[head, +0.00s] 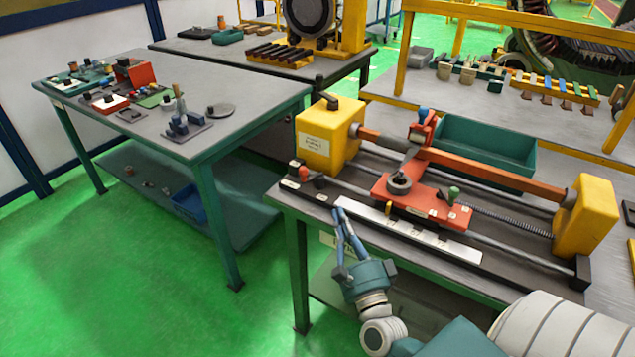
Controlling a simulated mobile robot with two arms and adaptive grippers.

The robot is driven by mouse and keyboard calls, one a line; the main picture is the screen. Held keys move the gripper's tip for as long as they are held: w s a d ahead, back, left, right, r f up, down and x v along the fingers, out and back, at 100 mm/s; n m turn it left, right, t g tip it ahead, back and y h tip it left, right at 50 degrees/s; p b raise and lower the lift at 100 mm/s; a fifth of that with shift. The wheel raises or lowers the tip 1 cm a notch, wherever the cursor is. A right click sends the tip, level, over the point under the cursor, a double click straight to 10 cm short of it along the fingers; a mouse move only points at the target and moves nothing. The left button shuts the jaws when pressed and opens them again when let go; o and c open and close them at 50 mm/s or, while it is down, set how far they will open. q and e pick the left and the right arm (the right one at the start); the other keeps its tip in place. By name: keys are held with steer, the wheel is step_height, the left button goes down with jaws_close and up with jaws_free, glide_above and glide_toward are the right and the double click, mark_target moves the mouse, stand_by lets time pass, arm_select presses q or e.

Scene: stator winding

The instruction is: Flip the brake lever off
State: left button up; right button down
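The winding bench carries a yellow headstock block (327,138) at its left end, with a black lever (330,102) on top. A small red knob (303,172) and a dark knob stand on a box at the bench's front left corner. A red carriage (420,200) bears a green-topped handle (453,195) and a blue-topped one (423,114). I cannot tell for certain which of these is the brake lever. My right gripper (339,211) is at the bench's front edge, below the knobs and apart from every lever. Its fingertips are together and hold nothing. My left gripper is not in view.
A long orange bar (500,170) spans from the headstock to a yellow end block (586,215). A green tray (485,147) lies behind it. A white label strip (410,232) runs along the front. A table with small parts (215,85) stands left, with open green floor before it.

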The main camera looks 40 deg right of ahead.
steer(key=p, duration=0.2)
glide_toward(312, 178)
steer(key=w+d+r, duration=0.2)
steer(key=d+r, duration=0.1)
steer(key=shift+d, duration=0.3)
steer(key=shift+w+a+r+p, duration=0.2)
steer(key=shift+w+a+r, duration=0.1)
steer(key=shift+w, duration=0.15)
steer(key=shift+w+a+r+p, duration=0.2)
steer(key=shift+w+a, duration=0.1)
steer(key=shift+w, duration=0.2)
steer(key=shift+w+a+r, duration=0.15)
steer(key=shift+w+a, duration=0.25)
steer(key=shift+w, duration=0.1)
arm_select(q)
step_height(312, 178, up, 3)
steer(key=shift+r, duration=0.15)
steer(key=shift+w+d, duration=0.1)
arm_select(e)
steer(key=shift+a+h, duration=0.1)
steer(key=shift+h, duration=0.2)
steer(key=shift+w+m, duration=0.1)
steer(key=shift+m, duration=0.2)
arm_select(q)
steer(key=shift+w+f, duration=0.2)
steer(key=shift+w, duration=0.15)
arm_select(e)
steer(key=shift+w+a+m+g+h, duration=0.1)
steer(key=shift+m+g+h, duration=0.2)
steer(key=shift+g+h, duration=0.45)
